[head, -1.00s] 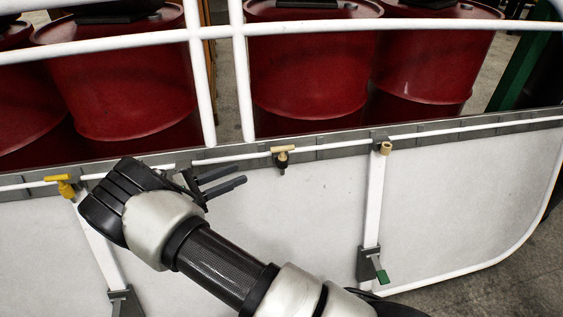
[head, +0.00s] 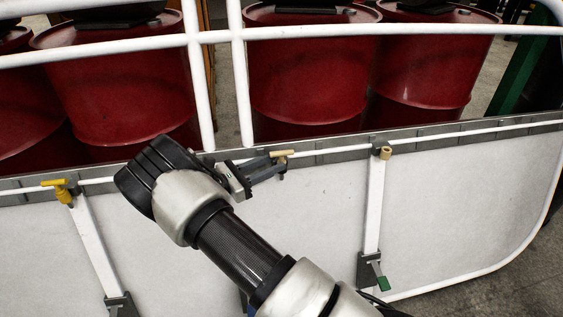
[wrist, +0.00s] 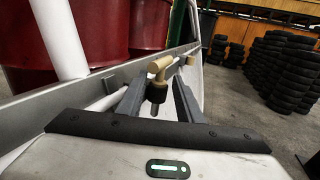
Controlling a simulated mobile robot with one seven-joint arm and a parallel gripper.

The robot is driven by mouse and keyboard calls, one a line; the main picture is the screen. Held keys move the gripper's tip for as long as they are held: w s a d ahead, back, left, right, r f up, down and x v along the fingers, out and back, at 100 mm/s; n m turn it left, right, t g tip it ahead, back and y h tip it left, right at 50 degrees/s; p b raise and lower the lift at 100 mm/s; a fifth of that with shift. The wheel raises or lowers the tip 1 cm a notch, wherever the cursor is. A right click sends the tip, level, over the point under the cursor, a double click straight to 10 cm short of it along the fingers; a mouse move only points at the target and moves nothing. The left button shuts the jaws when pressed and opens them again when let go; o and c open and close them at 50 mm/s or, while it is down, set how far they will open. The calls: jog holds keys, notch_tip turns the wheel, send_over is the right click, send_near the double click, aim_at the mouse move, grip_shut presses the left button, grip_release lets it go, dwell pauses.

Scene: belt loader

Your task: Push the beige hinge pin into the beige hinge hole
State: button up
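The beige hinge pin (head: 284,153) has a T-shaped handle on a dark body and sits at the rail along the panel's top edge. The beige hinge hole (head: 384,153) shows as a beige ring piece farther right, atop a white strut. My gripper (head: 279,167) is open, its fingertips at the pin. In the wrist view, the pin (wrist: 159,67) stands between the two open fingers (wrist: 158,97), with gaps visible on both sides. Its handle rises above the fingertips. The beige hole piece (wrist: 190,60) shows beyond it. The hole's opening cannot be made out.
A yellow pin (head: 61,187) sits at the left on another white strut (head: 96,245). A green-tipped latch (head: 383,283) is low on the right strut. White rails and red drums (head: 310,75) stand behind the panel (head: 320,220). Tire stacks (wrist: 275,75) are farther off.

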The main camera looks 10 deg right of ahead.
aim_at(281, 158)
jog(key=x, duration=0.4)
jog(key=shift+r, duration=0.15)
jog(key=shift+c, duration=0.5)
grip_shut()
